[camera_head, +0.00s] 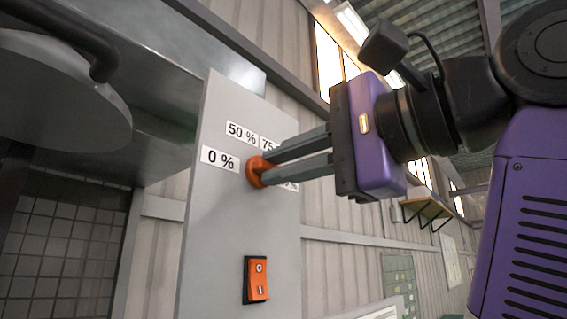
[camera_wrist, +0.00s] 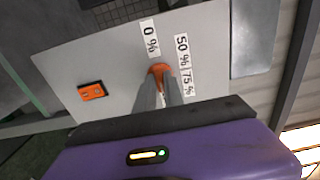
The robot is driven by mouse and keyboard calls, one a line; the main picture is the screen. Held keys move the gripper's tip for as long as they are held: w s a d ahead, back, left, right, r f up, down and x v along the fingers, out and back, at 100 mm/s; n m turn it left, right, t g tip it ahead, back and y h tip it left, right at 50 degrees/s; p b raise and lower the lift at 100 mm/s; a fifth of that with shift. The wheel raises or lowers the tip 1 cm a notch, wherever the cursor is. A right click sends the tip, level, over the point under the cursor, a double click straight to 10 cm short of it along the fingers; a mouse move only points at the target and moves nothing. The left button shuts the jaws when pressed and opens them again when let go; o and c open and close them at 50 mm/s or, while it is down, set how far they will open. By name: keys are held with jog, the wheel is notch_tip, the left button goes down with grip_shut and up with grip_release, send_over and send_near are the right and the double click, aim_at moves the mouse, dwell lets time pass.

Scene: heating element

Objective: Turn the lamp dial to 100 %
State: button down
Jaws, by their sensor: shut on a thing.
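The orange lamp dial (camera_head: 256,171) sits on a grey panel (camera_head: 215,230), among the labels 0 %, 50 % and 75 %. A further label to its right is mostly hidden behind my gripper's fingers. My gripper (camera_head: 268,167) reaches in from the right with both fingers closed on the dial. In the wrist view the dial (camera_wrist: 159,70) shows between the fingertips (camera_wrist: 160,78), and the 0 %, 50 % and 75 % labels stand beyond it. Which label the dial points to cannot be told.
An orange rocker switch (camera_head: 257,279) is low on the panel, below the dial. A large round grey metal part (camera_head: 60,95) juts out at the upper left. A corrugated wall (camera_head: 335,262) lies behind the panel, and a small wooden shelf (camera_head: 428,212) is on the right.

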jog(key=shift+f, duration=0.1)
jog(key=c, duration=1.4)
grip_release()
jog(key=shift+c, duration=0.2)
jog(key=b+v, duration=0.2)
jog(key=v, duration=0.5)
jog(key=shift+s+d+b, duration=0.25)
jog(key=shift+d+b, duration=0.05)
jog(key=shift+b, duration=0.05)
